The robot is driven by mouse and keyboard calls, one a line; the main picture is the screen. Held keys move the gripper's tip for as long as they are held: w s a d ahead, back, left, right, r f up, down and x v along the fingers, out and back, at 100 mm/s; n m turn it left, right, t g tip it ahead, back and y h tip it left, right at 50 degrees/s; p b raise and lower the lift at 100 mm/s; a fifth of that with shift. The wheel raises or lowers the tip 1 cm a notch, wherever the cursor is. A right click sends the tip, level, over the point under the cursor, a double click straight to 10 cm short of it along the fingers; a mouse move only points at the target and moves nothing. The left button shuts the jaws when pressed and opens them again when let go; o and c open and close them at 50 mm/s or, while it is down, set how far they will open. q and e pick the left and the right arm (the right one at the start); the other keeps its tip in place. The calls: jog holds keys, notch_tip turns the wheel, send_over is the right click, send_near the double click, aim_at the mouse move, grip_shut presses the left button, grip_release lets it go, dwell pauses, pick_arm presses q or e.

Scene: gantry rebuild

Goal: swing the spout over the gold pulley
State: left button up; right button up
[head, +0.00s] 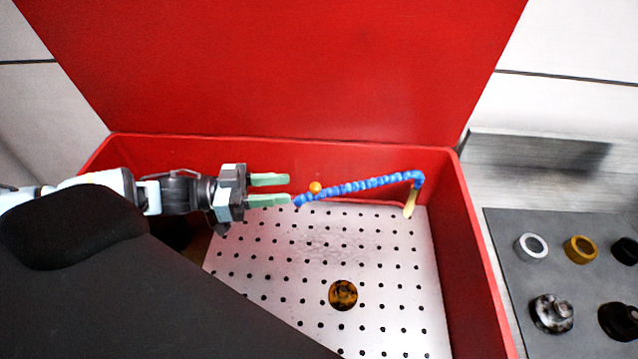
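The spout (360,185) is a blue segmented hose with a tan nozzle (410,203) at its right end. It runs along the back of the red basin, and the nozzle points down near the plate's back right corner. A round gold part mottled with black, which looks like the gold pulley (343,295), lies on the perforated plate, in front of the hose and left of the nozzle. My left gripper (290,190) is open with green fingers pointing right. Its nearer fingertip is close to the hose's left end; I cannot tell whether they touch. My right gripper is not in view.
The red basin (480,255) has high walls and a raised red lid (280,65) behind. An orange ball (315,187) sits by the hose. Right of the basin, a grey mat (515,290) holds a gold ring (581,249) and several other round parts. Most of the perforated plate (400,325) is bare.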

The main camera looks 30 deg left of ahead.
aim_at(315, 185)
pick_arm(q)
jog(key=shift+x, duration=3.9)
grip_shut()
